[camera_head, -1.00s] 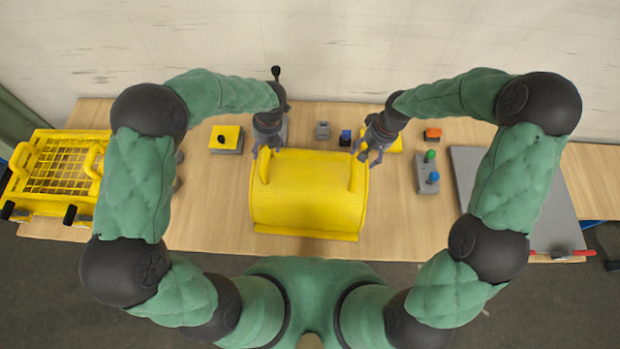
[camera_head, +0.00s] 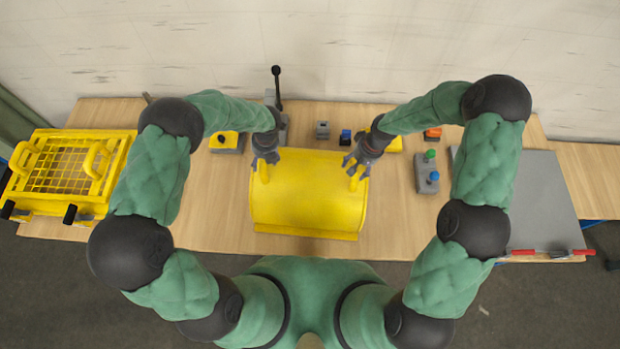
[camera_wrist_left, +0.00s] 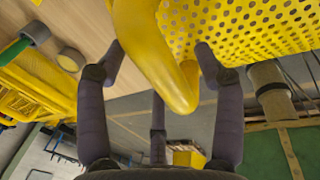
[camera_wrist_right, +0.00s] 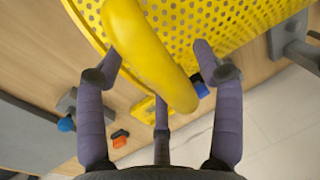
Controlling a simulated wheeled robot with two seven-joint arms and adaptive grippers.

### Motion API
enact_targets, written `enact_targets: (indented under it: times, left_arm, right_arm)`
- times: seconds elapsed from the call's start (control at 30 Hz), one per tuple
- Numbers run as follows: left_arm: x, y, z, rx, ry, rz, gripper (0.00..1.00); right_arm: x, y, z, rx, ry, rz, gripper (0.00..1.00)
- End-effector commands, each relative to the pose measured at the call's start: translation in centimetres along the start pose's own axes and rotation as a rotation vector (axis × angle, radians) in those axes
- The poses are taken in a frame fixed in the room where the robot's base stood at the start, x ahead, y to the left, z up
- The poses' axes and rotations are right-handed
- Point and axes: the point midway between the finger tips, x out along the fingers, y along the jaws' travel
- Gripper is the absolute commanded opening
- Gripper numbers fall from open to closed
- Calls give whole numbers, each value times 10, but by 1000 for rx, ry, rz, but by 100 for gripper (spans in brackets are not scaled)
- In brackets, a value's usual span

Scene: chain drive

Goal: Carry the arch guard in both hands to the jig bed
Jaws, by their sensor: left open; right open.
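The arch guard (camera_head: 308,205) is a yellow, curved, perforated cover on the middle of the table, with a handle near each end. My left gripper (camera_head: 265,160) is open at its left handle. In the left wrist view the yellow handle (camera_wrist_left: 160,55) passes between the spread fingers. My right gripper (camera_head: 357,164) is open at the right handle. In the right wrist view that handle (camera_wrist_right: 150,55) lies between the open fingers. Neither gripper is closed on its handle. A flat grey plate (camera_head: 530,195) lies at the table's right; I cannot tell whether it is the jig bed.
A yellow basket (camera_head: 70,170) with handles stands at the left end. A grey block with green and blue knobs (camera_head: 427,175) sits between guard and plate. A black lever (camera_head: 277,85), yellow-topped block (camera_head: 226,140) and small blocks line the back. Red-ended bars lie along the plate's front.

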Motion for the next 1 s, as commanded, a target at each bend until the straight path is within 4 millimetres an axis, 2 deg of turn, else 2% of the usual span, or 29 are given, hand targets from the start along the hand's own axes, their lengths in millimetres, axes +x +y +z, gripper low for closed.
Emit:
enact_targets:
  times: [0.03,0.07,0.2,0.3,0.73,1.0]
  left_arm:
    - [0,0,0,0,0,0,68]
    - [0,0,0,0,0,0,62]
    - [0,0,0,0,0,0,23]
    - [0,0,0,0,0,0,0]
    - [-4,1,2,-1,-4,0,0]
    - [-15,3,2,-1,-4,0,0]
  right_arm:
    - [0,0,0,0,0,0,68]
    - [0,0,0,0,0,0,62]
    - [0,0,0,0,0,0,23]
    - [0,0,0,0,-1,0,0]
    - [-3,-1,-1,0,3,0,0]
    - [-14,-3,-1,-1,3,0,0]
